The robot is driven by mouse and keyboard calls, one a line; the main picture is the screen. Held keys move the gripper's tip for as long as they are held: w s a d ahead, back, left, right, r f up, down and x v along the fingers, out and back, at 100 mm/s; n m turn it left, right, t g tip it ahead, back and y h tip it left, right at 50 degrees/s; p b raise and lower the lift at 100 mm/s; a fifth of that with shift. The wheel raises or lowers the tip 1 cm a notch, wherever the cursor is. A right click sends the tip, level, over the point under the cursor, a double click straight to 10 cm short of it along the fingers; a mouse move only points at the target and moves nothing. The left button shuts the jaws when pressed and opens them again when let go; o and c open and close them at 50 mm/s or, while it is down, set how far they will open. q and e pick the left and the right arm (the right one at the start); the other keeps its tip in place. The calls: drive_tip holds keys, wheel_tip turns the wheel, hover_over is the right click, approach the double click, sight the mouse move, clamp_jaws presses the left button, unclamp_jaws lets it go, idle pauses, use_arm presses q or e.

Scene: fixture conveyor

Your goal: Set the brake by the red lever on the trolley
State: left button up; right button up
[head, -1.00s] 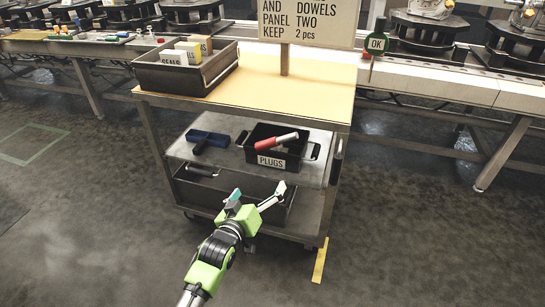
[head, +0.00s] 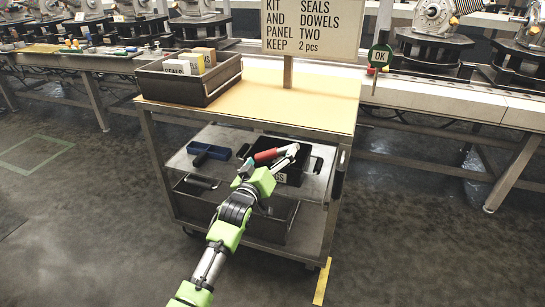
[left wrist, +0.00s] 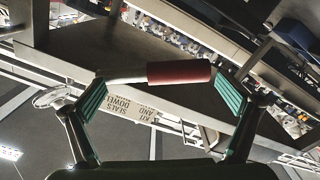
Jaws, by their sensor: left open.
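The trolley (head: 325,105) has a tan top, a middle shelf and a bottom tray. The lever (head: 264,155) has a red grip on a pale rod and shows in front of the black bin on the middle shelf. My left gripper (head: 268,161) is open, its fingers on either side of the lever and partly covering it. In the left wrist view the red grip (left wrist: 180,72) lies crosswise between the parted green-padded fingers (left wrist: 160,98), with gaps visible beside it. Whether the fingers touch it I cannot tell. My right gripper is not in view.
A dark box (head: 190,86) of cartons and a sign (head: 312,28) stand on the trolley top. A conveyor (head: 450,94) runs behind. The floor in front is clear.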

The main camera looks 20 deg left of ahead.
use_arm(q)
drive_tip(key=shift+w, duration=0.8)
drive_tip(key=c, duration=1.4)
